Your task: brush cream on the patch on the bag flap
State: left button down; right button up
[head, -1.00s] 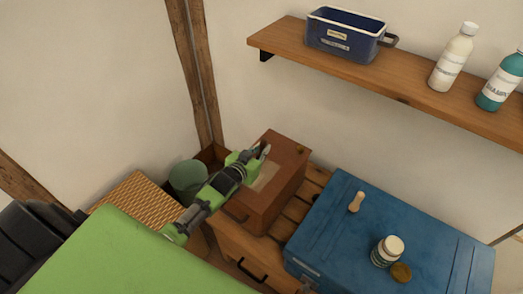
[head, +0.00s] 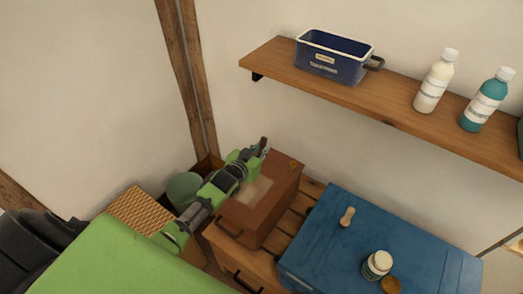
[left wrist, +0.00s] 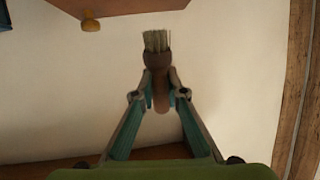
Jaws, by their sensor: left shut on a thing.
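The brown bag (head: 243,222) stands on a slatted wooden cabinet, with a pale patch (head: 257,190) on its top flap. My left gripper (head: 258,152) is above the far part of the flap, beyond the patch. It is shut on a brush (left wrist: 158,61). In the left wrist view the brush has a dark brown head and pale bristles pointing away from the fingers (left wrist: 160,96). I cannot tell whether the bristles carry cream. A white jar (head: 376,265) stands on the blue trunk. My right gripper is not in view.
The blue trunk (head: 395,232) also holds a small wooden peg-shaped thing (head: 347,217) and a round brown lid (head: 391,285). A wall shelf (head: 390,113) above carries a blue bin (head: 333,62) and bottles. A green bucket (head: 183,187) stands left of the bag.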

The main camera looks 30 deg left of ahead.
pick_arm(q)
notch_tip(320, 180, up, 2)
jog(key=shift+p, duration=0.55)
jog(key=shift+s+r, duration=0.1)
jog(key=shift+r, duration=0.2)
jog(key=shift+f, duration=0.1)
